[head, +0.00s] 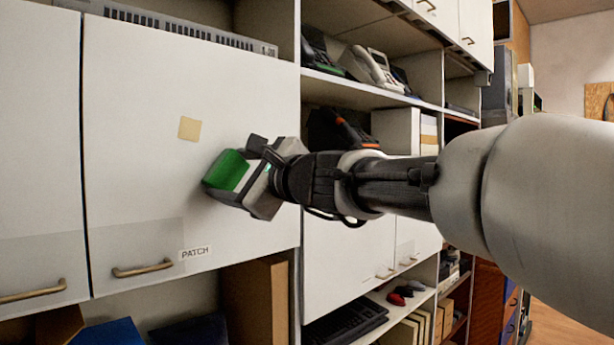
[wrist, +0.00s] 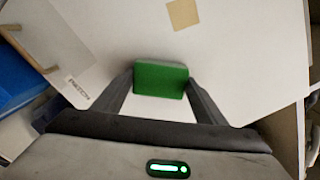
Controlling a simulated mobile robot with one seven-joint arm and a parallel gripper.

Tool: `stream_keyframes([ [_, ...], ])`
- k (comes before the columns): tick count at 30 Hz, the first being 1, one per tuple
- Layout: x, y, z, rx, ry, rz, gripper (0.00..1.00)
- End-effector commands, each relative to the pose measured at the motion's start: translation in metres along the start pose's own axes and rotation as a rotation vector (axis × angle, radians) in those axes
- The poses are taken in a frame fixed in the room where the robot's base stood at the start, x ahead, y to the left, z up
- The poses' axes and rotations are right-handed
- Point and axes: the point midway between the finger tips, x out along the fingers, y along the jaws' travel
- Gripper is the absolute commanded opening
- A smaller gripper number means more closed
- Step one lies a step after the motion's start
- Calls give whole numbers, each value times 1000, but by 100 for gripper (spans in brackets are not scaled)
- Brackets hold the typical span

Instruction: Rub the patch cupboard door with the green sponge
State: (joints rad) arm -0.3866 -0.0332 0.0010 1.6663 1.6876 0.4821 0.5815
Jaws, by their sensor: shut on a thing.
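The patch cupboard door (head: 140,110) is a white panel with a brass handle (head: 142,268) and a "PATCH" label (head: 195,252) at its lower edge. My gripper (head: 222,172) is shut on the green sponge (head: 228,170) at the right part of the door, below and right of a beige square (head: 189,128). In the wrist view, the sponge (wrist: 161,80) sits between both fingers, its far face against or very near the door (wrist: 225,60). I cannot tell whether it touches. The sponge's dark underside is partly hidden by the fingers.
Open shelves with phones (head: 372,68) stand right of the door. Below are white cupboards (head: 345,255) and a keyboard (head: 345,322). A brown box (head: 257,305) and a blue item (head: 107,332) lie under the patch door. The floor at the far right is clear.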

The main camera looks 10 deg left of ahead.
Motion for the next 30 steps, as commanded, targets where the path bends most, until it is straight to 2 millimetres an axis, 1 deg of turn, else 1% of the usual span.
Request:
stream_keyframes([
  [1, 0, -5, 4, 0, -1, -1, 48],
  [6, 1, -17, 14, 0, 0, -2, 48],
  [11, 1, -21, 17, 0, 1, -2, 48],
  [17, 1, -27, 9, -1, 2, -4, 48],
  [24, 0, -40, -8, 0, 3, -4, 48],
  [30, -1, -46, -14, 0, 2, -2, 48],
])
